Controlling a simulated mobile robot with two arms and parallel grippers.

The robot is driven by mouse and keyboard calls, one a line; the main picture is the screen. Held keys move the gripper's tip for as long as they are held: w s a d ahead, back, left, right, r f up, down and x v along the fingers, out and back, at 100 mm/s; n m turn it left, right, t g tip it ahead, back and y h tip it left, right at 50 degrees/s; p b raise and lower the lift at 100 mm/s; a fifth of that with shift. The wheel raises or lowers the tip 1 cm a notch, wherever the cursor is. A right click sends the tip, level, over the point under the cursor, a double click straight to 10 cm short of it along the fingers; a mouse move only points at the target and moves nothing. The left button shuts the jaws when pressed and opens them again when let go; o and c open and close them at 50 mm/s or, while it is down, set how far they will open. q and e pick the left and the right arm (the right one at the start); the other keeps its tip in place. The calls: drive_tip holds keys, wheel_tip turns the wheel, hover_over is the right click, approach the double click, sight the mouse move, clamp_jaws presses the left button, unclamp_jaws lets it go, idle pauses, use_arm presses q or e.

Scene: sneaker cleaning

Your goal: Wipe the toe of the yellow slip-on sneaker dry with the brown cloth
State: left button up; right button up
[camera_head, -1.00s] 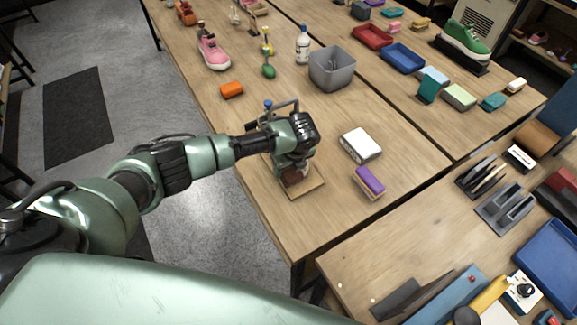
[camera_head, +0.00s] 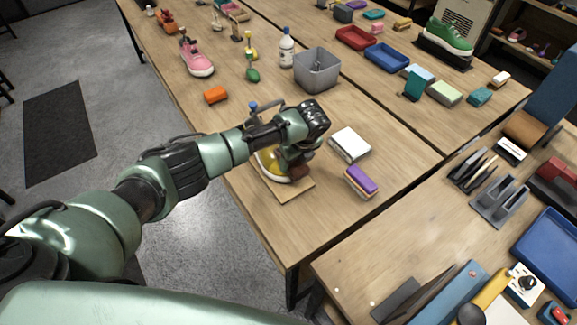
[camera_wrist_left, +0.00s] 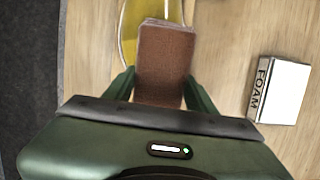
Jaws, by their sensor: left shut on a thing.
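The yellow slip-on sneaker (camera_head: 269,165) with a white sole rests on a wooden board (camera_head: 294,187) on the table. My left arm and hand cover part of it in the head view. My left gripper (camera_head: 299,169) is at the near end of the sneaker, shut on the brown cloth (camera_head: 299,170). In the left wrist view the brown cloth (camera_wrist_left: 164,58) is a folded block between the two green fingers (camera_wrist_left: 158,88), overlapping the yellow sneaker (camera_wrist_left: 132,28). I cannot tell whether the cloth touches the toe. My right gripper is not in view.
A white box marked FOAM (camera_head: 350,145) and a purple-topped brush or sponge (camera_head: 361,181) lie right of the board. An orange block (camera_head: 216,95), a grey bin (camera_head: 317,69), a bottle (camera_head: 286,47) and a pink sneaker (camera_head: 197,58) stand farther back.

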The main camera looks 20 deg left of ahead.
use_arm(q)
drive_tip(key=shift+w+d+f+b, duration=0.2)
drive_tip(key=shift+w+d+b, duration=0.4)
drive_tip(key=shift+w+d+r, duration=0.1)
drive_tip(key=shift+w+d, duration=0.05)
drive_tip(key=shift+w, duration=0.15)
drive_tip(key=shift+s, duration=0.1)
drive_tip(key=shift+r, duration=0.1)
